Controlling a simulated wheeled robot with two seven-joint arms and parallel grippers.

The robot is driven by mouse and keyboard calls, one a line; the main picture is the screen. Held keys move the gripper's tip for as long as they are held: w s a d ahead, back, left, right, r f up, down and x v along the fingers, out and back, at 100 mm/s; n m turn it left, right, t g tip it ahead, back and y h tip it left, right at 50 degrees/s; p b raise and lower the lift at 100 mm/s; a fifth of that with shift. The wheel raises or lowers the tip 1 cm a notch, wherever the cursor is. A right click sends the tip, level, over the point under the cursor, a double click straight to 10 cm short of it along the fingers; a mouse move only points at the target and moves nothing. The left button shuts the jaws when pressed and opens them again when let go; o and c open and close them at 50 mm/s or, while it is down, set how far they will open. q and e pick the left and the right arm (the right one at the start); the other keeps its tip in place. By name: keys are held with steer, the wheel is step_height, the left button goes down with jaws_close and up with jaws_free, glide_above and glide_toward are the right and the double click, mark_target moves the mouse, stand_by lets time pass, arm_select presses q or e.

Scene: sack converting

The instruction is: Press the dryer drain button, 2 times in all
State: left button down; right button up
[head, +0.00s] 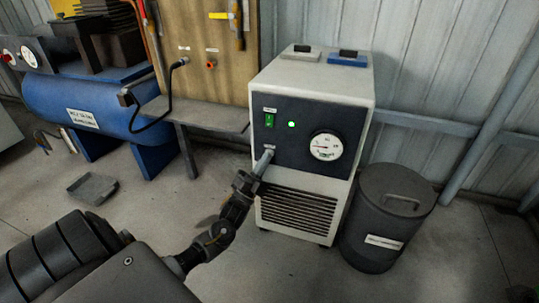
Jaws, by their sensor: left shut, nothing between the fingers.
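The dryer (355,98) is a white cabinet with a dark front panel, standing in the middle of the head view. Its panel carries a green rocker switch (269,120), a lit green lamp (292,125) and a round gauge (326,146). A small label sits low on the panel's left side. My left gripper (263,161) is shut and empty, with its tip at the panel just below that label. The drain button is not visible; the gripper tip covers that spot. I cannot tell whether the tip touches the panel. My right gripper is not in view.
A dark lidded bin (385,220) stands close to the dryer's right side. A blue compressor tank (85,105) and a grey shelf (205,116) are at the left. A grey tray (92,188) lies on the floor. Two small blocks rest on the dryer's top.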

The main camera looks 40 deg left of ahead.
arm_select(q)
steer(key=shift+w+a, duration=0.1)
steer(key=shift+w, duration=0.1)
stand_by(0.5)
steer(key=shift+s+d+p, duration=0.3)
steer(key=shift+s+p, duration=0.25)
steer(key=shift+s, duration=0.25)
steer(key=s+p, duration=0.1)
steer(key=s+d, duration=0.1)
steer(key=s, duration=0.1)
steer(key=s+p, duration=0.1)
steer(key=shift+s+d+p, duration=0.3)
steer(key=shift+s+p, duration=0.05)
steer(key=shift+s, duration=0.05)
stand_by(0.6)
